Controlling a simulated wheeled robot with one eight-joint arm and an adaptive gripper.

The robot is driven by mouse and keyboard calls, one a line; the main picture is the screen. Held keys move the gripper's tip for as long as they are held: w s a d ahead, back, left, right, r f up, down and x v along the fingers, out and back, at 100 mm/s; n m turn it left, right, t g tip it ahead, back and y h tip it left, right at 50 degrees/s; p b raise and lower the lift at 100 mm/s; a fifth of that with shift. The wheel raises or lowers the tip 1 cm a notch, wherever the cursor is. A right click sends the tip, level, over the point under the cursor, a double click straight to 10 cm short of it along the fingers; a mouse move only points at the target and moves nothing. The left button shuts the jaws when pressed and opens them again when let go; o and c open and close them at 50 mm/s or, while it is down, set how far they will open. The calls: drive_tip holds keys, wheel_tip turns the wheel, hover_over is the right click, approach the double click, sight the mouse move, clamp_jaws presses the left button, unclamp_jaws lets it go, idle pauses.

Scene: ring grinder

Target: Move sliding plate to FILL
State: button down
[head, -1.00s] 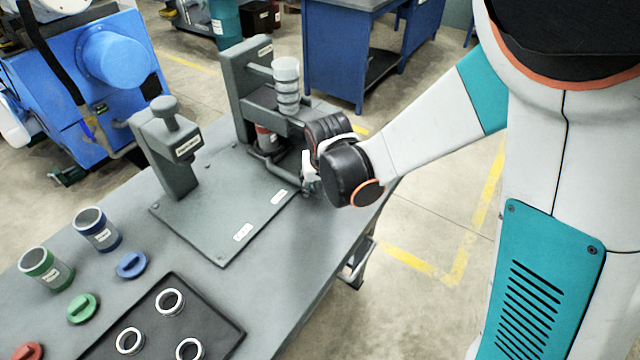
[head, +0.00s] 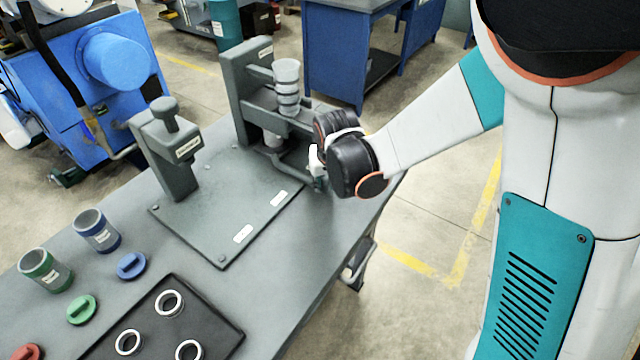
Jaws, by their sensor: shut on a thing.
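The dark grey ring fixture (head: 252,85) stands at the far end of the table, with a stack of clear and grey rings (head: 287,85) in its upper part. Low in it is a grey sliding part (head: 280,160), seemingly the sliding plate, reaching right towards my gripper. My gripper (head: 318,178) is shut at its right end, seemingly on its handle; the wrist hides most of the grip. A small pale cylinder (head: 273,138) shows above the sliding part. The FILL label cannot be read.
A grey press-like stand (head: 165,150) is left on the same base plate (head: 215,215). Green (head: 45,270) and blue cups (head: 96,230), coloured caps and a black tray (head: 205,325) with rings are nearer. The table between tray and base plate is clear.

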drive_tip(key=shift+w+d, duration=0.4)
drive_tip(key=shift+w, duration=0.15)
drive_tip(key=c, duration=1.2)
unclamp_jaws()
drive_tip(key=shift+w+d, duration=0.1)
drive_tip(key=shift+c, duration=0.2)
drive_tip(key=shift+r, duration=0.1)
drive_tip(key=v, duration=0.7)
drive_tip(key=shift+r, duration=0.15)
